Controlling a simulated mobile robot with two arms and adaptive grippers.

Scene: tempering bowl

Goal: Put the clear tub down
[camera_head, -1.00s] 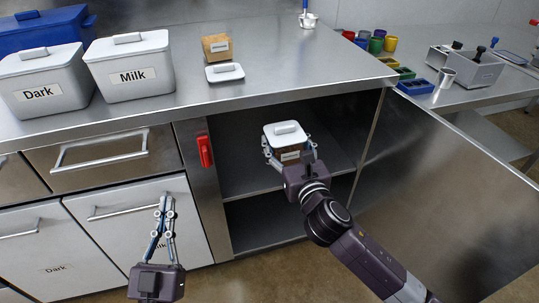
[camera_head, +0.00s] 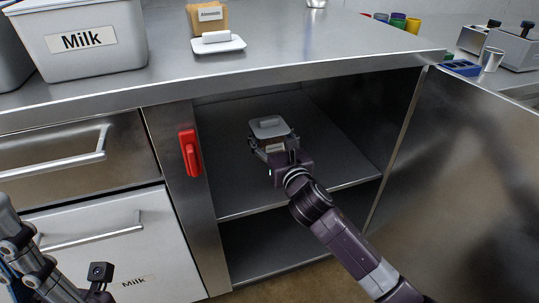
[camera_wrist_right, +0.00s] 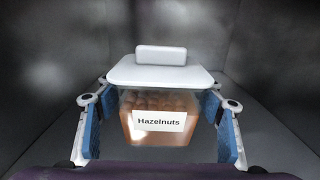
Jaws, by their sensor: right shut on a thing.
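The clear tub (camera_head: 269,128) has a white lid with a raised handle. In the right wrist view the tub (camera_wrist_right: 160,122) reads "Hazelnuts", shows brown contents and looks upright. My right gripper (camera_head: 271,145) is shut on the tub, its blue finger pads on either side of it. The tub is inside the open cabinet, at the upper shelf (camera_head: 235,200). I cannot tell whether its base touches the shelf; the gripper hides that part. My left gripper (camera_head: 40,265) is partly in view at the lower left, cut by the frame edge, away from the tub.
The shelf around the tub is bare. The cabinet has a side post with a red handle (camera_head: 190,152) at left and an open door (camera_head: 475,165) at right. On the counter above stand a "Milk" bin (camera_head: 85,45), another tub (camera_head: 207,18) and a loose white lid (camera_head: 218,43).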

